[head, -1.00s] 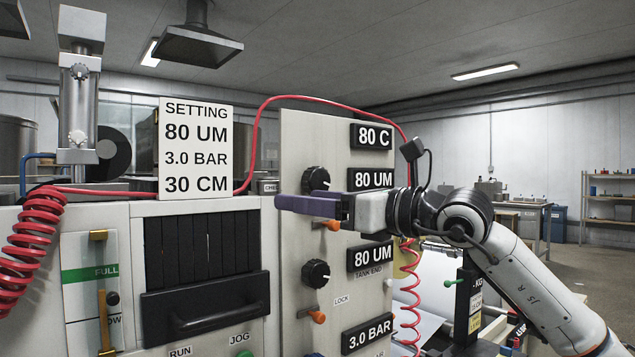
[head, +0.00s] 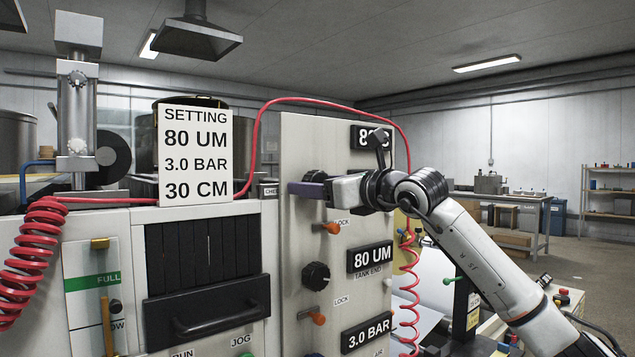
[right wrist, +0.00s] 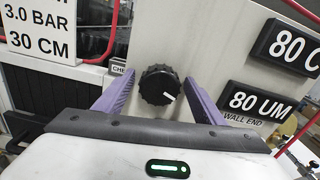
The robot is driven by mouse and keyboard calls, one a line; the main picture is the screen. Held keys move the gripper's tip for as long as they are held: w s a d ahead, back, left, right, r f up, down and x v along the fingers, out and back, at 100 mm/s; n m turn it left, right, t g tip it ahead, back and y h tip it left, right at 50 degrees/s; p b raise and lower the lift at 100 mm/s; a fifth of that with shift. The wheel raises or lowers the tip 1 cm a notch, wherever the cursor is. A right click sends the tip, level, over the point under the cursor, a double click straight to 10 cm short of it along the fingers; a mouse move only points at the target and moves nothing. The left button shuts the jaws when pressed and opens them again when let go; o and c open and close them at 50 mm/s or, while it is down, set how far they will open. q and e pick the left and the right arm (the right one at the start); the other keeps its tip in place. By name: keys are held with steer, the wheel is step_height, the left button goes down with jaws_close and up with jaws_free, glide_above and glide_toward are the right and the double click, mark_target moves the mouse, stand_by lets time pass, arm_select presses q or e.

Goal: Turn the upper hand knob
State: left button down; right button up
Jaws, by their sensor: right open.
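The upper hand knob is a black ribbed dial (right wrist: 158,87) on the light panel, with a white pointer mark toward its lower right in the right wrist view. In the head view the upper knob (head: 315,176) is mostly hidden behind my right gripper (head: 292,188). In the right wrist view the two purple fingers of my right gripper (right wrist: 158,78) are open, one on each side of the knob, with gaps visible between fingers and knob. Whether the fingertips reach the panel is unclear. My left gripper is not in view.
A lower black knob (head: 316,276) sits below, with orange levers (head: 331,228) beside the knobs. Number plates such as 80 UM TANK END (head: 372,256) line the panel's right edge. A red hose (head: 330,100) loops over the panel top. A SETTING sign (head: 196,155) stands left.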

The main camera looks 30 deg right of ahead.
steer(key=shift+c, duration=0.2)
steer(key=c, duration=1)
